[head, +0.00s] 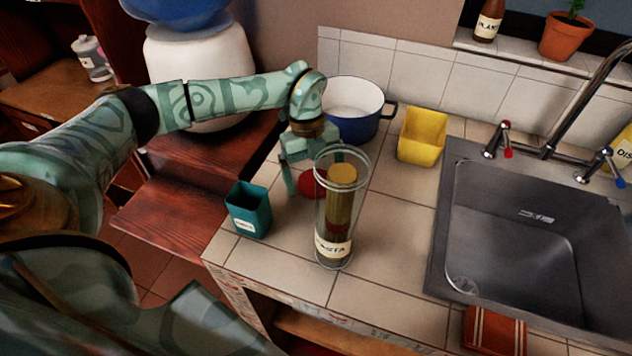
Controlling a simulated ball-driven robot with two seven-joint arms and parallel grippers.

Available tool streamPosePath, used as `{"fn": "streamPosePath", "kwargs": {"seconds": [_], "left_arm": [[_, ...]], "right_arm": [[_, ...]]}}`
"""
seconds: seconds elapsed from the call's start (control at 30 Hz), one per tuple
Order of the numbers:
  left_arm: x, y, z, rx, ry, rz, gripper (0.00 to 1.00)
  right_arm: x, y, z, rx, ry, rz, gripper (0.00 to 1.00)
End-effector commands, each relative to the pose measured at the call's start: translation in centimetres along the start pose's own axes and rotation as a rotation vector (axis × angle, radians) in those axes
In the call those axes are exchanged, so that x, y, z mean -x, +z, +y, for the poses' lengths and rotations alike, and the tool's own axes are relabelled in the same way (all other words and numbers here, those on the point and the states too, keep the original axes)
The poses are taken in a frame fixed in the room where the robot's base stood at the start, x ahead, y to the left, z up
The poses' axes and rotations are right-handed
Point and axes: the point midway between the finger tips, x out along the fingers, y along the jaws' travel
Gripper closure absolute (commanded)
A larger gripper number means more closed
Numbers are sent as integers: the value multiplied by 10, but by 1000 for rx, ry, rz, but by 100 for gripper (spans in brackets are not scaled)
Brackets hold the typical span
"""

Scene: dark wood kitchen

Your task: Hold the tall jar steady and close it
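The tall jar (335,245) is clear glass with a pasta label, holding a bundle of yellow pasta. It stands upright near the counter's front edge. A glass rim or lid edge shows at its top; I cannot tell how a lid sits there. My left gripper (313,170) points down just behind and left of the jar's upper part. Its fingers are apart, one left of the jar and one seen partly through or behind the glass. I cannot tell whether it touches the jar. My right gripper is not in view.
A red round object (309,184) lies behind the jar. A teal container (248,210) stands left, a blue pot (355,128) behind, a yellow container (421,138) behind right. The sink (530,235) is at right. Bare tiles (395,205) lie between jar and sink.

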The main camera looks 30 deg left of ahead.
Motion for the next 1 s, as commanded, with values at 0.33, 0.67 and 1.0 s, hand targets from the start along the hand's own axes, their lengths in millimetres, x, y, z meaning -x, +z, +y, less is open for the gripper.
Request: {"fn": "streamPosePath", "kwargs": {"seconds": [0.33,0.67,1.0], "left_arm": [[1,0,0,0,0,0,38],[1,0,0,0,0,-1,52],[31,-8,0,-1,-3,-3,52]], "right_arm": [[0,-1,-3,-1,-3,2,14],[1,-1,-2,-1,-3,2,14],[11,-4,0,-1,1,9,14]]}}
